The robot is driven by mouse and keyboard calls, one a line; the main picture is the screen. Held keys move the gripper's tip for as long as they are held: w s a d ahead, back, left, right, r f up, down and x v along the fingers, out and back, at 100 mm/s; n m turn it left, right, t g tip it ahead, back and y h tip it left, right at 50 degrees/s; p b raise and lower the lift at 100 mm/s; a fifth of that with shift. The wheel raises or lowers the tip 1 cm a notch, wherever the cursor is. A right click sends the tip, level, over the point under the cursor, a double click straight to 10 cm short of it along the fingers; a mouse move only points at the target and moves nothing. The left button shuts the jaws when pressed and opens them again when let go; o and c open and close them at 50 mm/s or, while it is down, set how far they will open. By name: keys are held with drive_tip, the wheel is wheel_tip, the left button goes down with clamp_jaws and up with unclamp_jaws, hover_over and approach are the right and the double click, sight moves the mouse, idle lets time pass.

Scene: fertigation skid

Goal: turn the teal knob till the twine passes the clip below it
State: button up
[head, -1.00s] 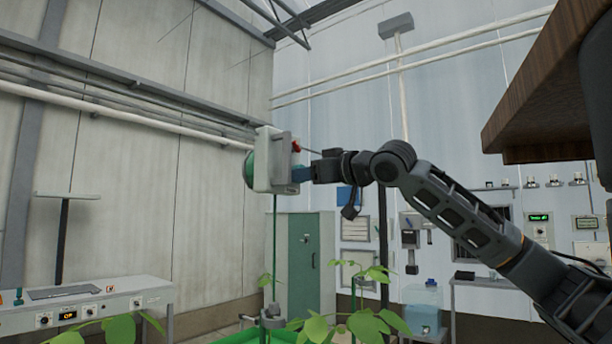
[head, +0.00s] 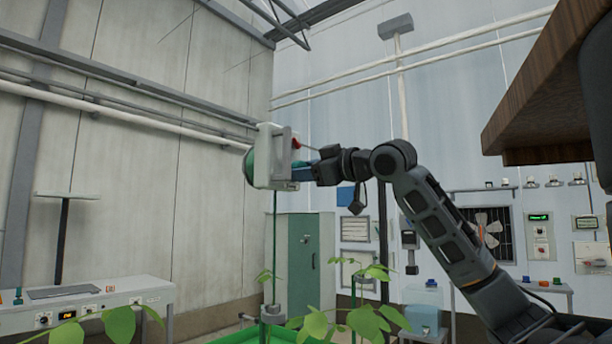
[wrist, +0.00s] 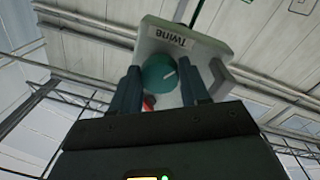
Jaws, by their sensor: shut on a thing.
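A pale box (head: 266,142) labelled "Twine" hangs at the centre of the head view, with a green drum (head: 249,166) at its left side. My gripper (wrist: 160,80) is shut on the knob, one finger on each side; in the head view my gripper (head: 302,171) is at the box's right face. The green twine (head: 274,235) hangs straight down from the box. A small grey part (head: 271,314) on the twine's line, among leaves, may be the clip; I cannot tell.
A red part (head: 295,143) sticks out of the box near my fingers. Green plants (head: 365,320) stand below. A control bench (head: 90,305) is at the left, a green cabinet (head: 305,260) behind, and a brown tabletop (head: 545,95) overhangs at the upper right.

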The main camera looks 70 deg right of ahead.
drive_tip(key=n+b, duration=0.2)
drive_tip(key=n, duration=0.4)
idle(0.5)
drive_tip(key=o, duration=1.1)
drive_tip(key=shift+c, duration=0.2)
drive_tip(key=b+v, duration=0.1)
drive_tip(key=v, duration=0.6)
drive_tip(key=shift+s+b, duration=0.3)
drive_tip(key=shift+s, duration=0.15)
drive_tip(key=shift+f, duration=0.15)
